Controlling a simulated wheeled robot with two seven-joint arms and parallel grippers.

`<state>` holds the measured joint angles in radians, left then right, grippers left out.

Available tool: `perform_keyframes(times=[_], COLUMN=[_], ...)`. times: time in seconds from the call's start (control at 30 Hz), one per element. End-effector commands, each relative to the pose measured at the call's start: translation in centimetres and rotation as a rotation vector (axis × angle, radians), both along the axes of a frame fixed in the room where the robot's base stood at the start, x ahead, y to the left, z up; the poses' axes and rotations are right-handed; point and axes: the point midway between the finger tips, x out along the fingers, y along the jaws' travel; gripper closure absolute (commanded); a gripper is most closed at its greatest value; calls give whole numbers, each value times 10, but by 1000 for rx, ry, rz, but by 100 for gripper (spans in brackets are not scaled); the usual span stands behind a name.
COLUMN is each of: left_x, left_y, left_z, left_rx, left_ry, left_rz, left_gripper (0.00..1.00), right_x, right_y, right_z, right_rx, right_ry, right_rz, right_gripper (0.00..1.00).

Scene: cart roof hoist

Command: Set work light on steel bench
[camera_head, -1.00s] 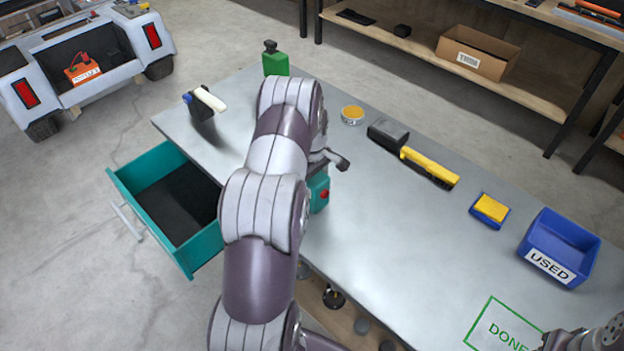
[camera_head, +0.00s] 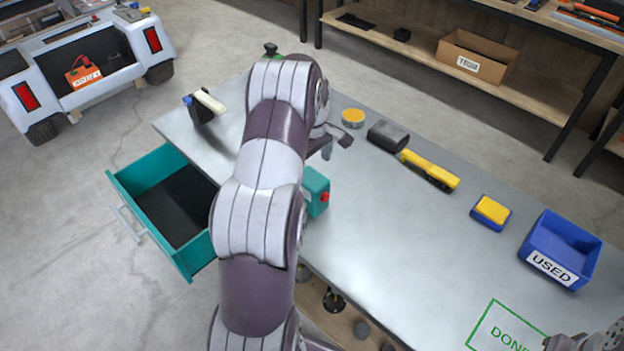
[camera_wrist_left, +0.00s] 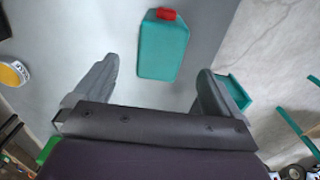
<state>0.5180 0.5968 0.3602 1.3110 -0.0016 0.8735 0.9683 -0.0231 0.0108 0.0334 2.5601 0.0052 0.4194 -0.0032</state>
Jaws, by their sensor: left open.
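The steel bench (camera_head: 400,250) runs diagonally through the head view. A teal block with a red knob (camera_head: 316,192) stands near its front edge, and also shows in the left wrist view (camera_wrist_left: 163,50) beyond the fingers. A yellow bar-shaped tool (camera_head: 430,170) lies on the bench beside a dark grey block (camera_head: 388,135); I cannot tell for sure which thing is the work light. My left gripper (camera_head: 337,146) is open and empty above the bench, with the teal block ahead between its fingers in the wrist view. My right gripper (camera_head: 585,341) is only partly in view at the lower right.
An open teal drawer (camera_head: 150,225) sticks out at the bench's left. A black and white tool (camera_head: 205,106), a yellow-topped tin (camera_head: 353,118), a yellow sponge in a blue tray (camera_head: 491,211) and a blue USED bin (camera_head: 560,250) stand on the bench. The DONE square (camera_head: 500,330) is clear.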

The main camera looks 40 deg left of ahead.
Motion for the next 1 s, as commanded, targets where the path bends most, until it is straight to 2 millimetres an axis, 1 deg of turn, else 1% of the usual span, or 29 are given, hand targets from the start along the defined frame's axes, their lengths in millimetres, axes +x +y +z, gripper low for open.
perform_keyframes(times=[0.03,0.07,0.1,0.2,0.27,0.33,0.37,0.4,0.43,0.47,0.5,0.57,0.6,0.63,0.7,0.8,1.0], left_x=[1,1,0,0,-1,-7,-12,-23,-35,-47,-66,-96,-116,-129,-152,-169,-171], left_y=[0,0,0,-1,-14,-48,-68,-98,-120,-140,-165,-195,-209,-218,-231,-238,-239], left_z=[11,16,25,36,42,50,54,58,61,63,65,65,64,63,61,58,57], left_rx=[2,2,1,1,3,8,11,19,25,33,42,56,64,70,82,87,86], left_ry=[-3,-3,-1,-1,-4,-14,-21,-32,-41,-50,-61,-76,-83,-89,-97,-102,-100], left_rz=[0,0,0,-7,-61,-222,-323,-476,-596,-715,-867,-1076,-1194,-1272,-1408,-1500,-1510], left_gripper=[2,2,2,2,2,2,2,2,2,2,2,2,2,2,2,2,2], right_x=[0,0,0,0,0,0,0,0,0,0,0,0,0,0,0,0,0], right_y=[0,0,0,0,0,0,0,0,0,0,0,0,0,0,0,0,0], right_z=[-2,-3,0,2,2,2,2,2,2,2,2,2,2,2,2,2,2], right_rx=[0,0,0,0,0,0,0,0,0,0,0,0,0,0,0,0,0], right_ry=[0,0,0,0,0,0,0,0,0,0,0,0,0,0,0,0,0], right_rz=[0,0,0,0,0,0,0,0,0,0,0,0,0,0,0,0,0], right_gripper=[57,57,57,57,57,57,57,57,57,57,57,57,57,57,57,57,57])
